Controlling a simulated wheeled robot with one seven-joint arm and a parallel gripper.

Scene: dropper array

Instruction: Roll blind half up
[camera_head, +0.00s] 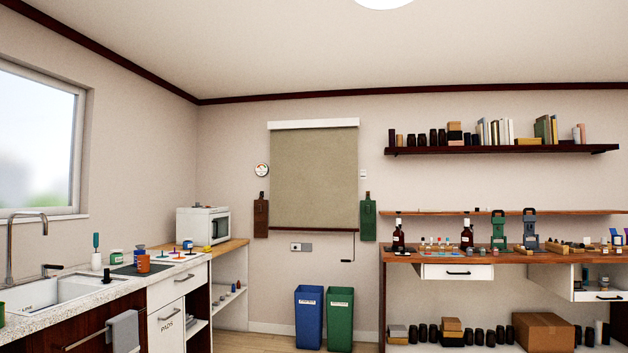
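The roller blind (314,180) is a beige-olive cloth hanging on the back wall under a white top housing (313,124). Its cloth reaches far down and ends in a lower edge a little above the grey wall plate. A small dark crank handle (348,261) shows below the blind's right corner, and a thin line seems to run above it along the right edge. A small white piece (362,173) sits on the wall to the right of the blind. My gripper is not in view.
Blue bin (309,318) and green bin (340,319) stand on the floor below the blind. The sink counter (70,305) is at left. The workbench (500,257) at right has an open drawer (600,295). Brown (261,217) and green (368,219) hanging pieces flank the blind.

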